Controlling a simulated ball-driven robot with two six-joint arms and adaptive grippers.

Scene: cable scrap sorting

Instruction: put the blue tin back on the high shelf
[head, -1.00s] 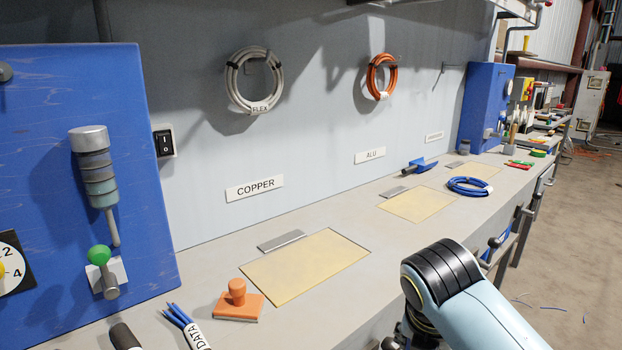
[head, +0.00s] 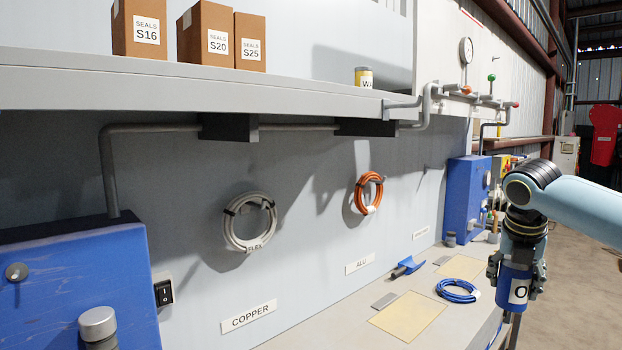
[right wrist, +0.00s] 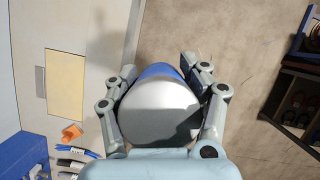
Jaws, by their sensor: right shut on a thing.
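The blue tin (head: 513,288) has a white label with an "O" and hangs upright in my right gripper (head: 516,275), at the right of the head view. In the right wrist view the fingers (right wrist: 165,100) close around the tin (right wrist: 160,108) from both sides; its pale round top faces the camera. The tin is out past the bench's front edge, over the floor. The high shelf (head: 200,88) runs across the upper left of the head view, above and left of the tin. My left gripper is not in view.
On the shelf stand several brown SEALS boxes (head: 128,30) at the left and a yellow-and-white tin (head: 364,77) near the right end. A grey pipe (head: 427,104) bends around that end. Bare shelf lies between boxes and tin. Coiled cables (head: 249,222) hang below.

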